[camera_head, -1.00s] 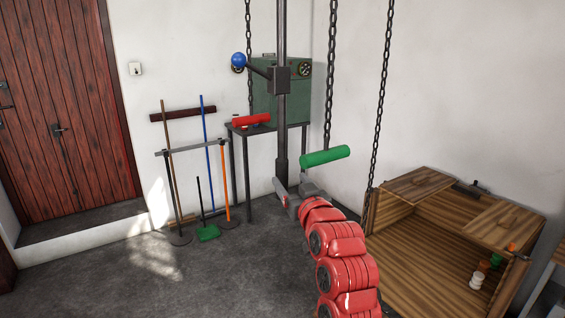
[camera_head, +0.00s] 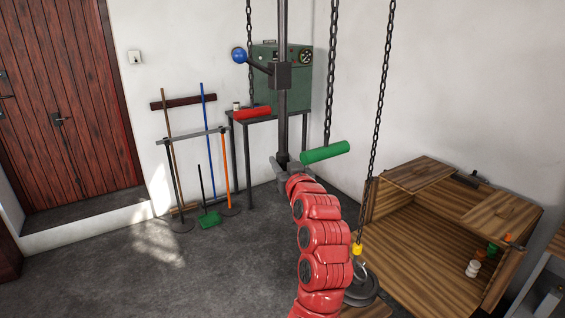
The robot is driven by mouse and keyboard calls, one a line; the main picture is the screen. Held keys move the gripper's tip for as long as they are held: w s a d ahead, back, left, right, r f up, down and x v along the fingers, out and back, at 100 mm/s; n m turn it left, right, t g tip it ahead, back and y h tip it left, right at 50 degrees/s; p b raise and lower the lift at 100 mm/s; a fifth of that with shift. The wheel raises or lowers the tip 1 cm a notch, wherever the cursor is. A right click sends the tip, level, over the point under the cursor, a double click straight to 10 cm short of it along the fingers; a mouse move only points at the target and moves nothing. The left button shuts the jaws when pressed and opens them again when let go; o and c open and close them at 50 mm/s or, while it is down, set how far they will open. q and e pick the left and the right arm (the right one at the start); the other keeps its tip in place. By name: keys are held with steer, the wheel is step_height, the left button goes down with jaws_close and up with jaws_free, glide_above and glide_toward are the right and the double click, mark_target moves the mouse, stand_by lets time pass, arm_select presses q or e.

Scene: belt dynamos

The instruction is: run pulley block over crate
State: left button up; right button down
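The wooden crate (camera_head: 430,271) stands at the right, its top flaps folded open. A long chain (camera_head: 376,120) comes down in front of it to a yellow fitting (camera_head: 357,249) and hook.
A red handle (camera_head: 252,113) and a blue-knobbed lever (camera_head: 239,55) are near the post (camera_head: 283,120). A green gauge box (camera_head: 275,74) stands on a table behind. Brooms lean at the left wall. Small coloured pieces (camera_head: 473,268) are in the crate. The floor at left is clear.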

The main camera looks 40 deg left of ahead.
arm_select(q)
jaws_close()
stand_by(1.0)
